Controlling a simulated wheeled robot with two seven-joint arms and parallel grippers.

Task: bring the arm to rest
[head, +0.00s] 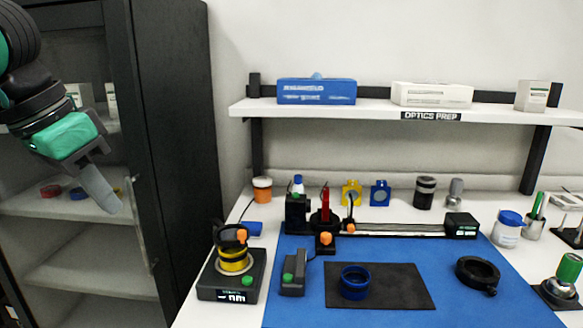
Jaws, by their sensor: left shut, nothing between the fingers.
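My left arm comes in from the upper left. Its gripper (101,190) hangs in the air, fingers pointing down and to the right, in front of the open shelves of a dark cabinet. The fingers are together and hold nothing. It is well left of the bench and touches nothing that I can see. My right gripper does not show in the head view.
The dark cabinet (170,130) stands left of the bench. The white bench has a blue mat (460,305), a black pad (405,290) with a blue ring (355,283), and a meter (228,290) at its left edge. A wall shelf (370,108) holds boxes.

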